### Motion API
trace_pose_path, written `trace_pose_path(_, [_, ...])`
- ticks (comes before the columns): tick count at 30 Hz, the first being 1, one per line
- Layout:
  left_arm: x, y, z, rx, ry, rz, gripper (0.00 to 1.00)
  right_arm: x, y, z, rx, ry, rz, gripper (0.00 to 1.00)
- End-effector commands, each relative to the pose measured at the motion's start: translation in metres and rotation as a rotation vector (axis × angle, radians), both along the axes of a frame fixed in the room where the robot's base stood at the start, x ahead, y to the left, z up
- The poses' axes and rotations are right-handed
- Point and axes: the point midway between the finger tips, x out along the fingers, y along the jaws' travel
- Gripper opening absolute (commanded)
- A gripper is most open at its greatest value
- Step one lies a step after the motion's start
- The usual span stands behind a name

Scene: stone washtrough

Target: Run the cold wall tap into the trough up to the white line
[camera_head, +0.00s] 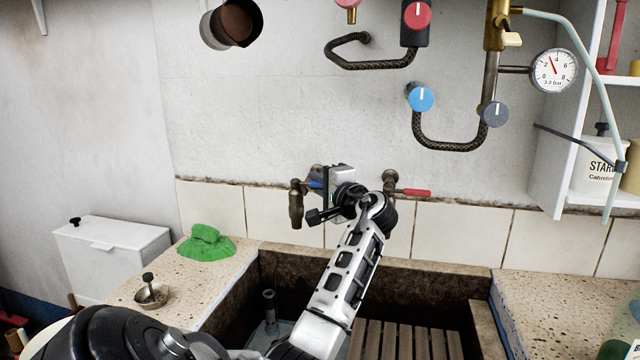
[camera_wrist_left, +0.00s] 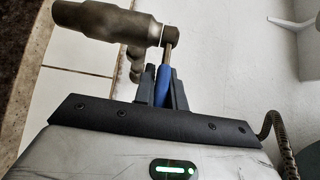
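The cold wall tap (camera_head: 296,205) is a brass tap with a blue lever (camera_head: 316,185), above the back of the stone trough (camera_head: 380,276). Its dark metal body (camera_wrist_left: 120,22) also shows in the left wrist view. My left gripper (camera_head: 322,183) is at this tap; in the wrist view its two fingers (camera_wrist_left: 162,88) stand on either side of the blue lever (camera_wrist_left: 162,84), with no clear gap. No stream shows below the spout. My arm hides part of the trough, and I cannot make out the white line. My right gripper is not in view.
A red-lever tap (camera_head: 405,191) is just right of my left gripper. A standpipe (camera_head: 269,305) and wooden slats (camera_head: 400,343) are in the trough. A green cloth (camera_head: 206,243) and a plug (camera_head: 151,293) lie on the left ledge. Hoses and a gauge (camera_head: 553,70) hang above.

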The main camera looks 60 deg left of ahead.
Motion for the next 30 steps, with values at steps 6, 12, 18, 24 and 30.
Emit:
trace_pose_path(6, [-0.001,0.001,0.000,0.000,0.000,0.002,0.34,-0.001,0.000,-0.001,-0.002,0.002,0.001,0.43])
trace_pose_path(12, [0.000,-0.002,0.000,0.000,0.000,0.000,0.34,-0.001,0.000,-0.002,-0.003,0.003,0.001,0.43])
trace_pose_path(18, [0.000,-0.030,-0.002,-0.001,-0.002,-0.004,0.34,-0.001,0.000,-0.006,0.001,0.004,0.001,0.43])
trace_pose_path(24, [-0.001,-0.079,-0.002,-0.002,-0.003,-0.003,0.34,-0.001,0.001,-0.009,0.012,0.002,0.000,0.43])
trace_pose_path(30, [-0.003,-0.124,-0.002,-0.002,-0.002,-0.002,0.34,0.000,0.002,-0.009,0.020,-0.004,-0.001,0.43])
